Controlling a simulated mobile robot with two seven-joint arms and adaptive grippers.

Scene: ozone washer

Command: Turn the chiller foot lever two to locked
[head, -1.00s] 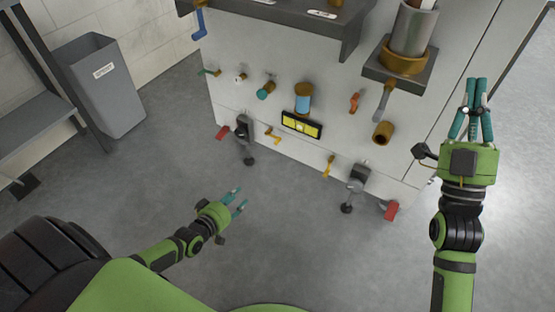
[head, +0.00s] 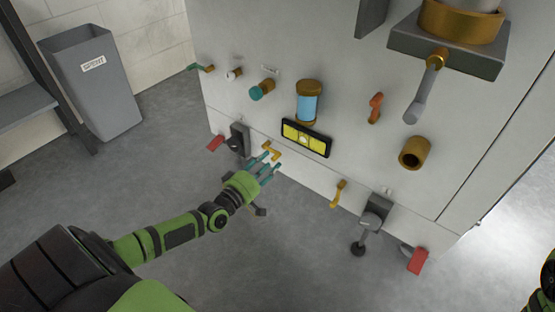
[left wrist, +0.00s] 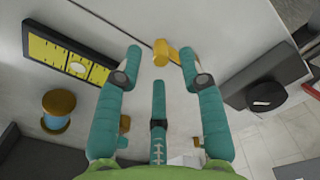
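The grey machine (head: 300,55) carries two small yellow levers low on its front. The left yellow lever (head: 271,150) is bent, just past my left gripper's fingertips. My left gripper (head: 267,164) is open and empty, pointing at the lower front. In the left wrist view this lever (left wrist: 160,52) shows between the spread fingertips; I cannot tell whether they touch it. The right yellow lever (head: 340,193) hangs down. Red foot tabs sit near the left (head: 215,143) and right (head: 418,261) feet. No label shows which part is foot lever two. My right gripper is out of view.
A yellow-and-black gauge panel (head: 306,138) and a blue cylinder (head: 309,102) are above the left gripper. Black feet (head: 238,140) (head: 374,214) stick out from the machine's base. A grey bin (head: 94,84) stands at left. The floor in front is mostly clear.

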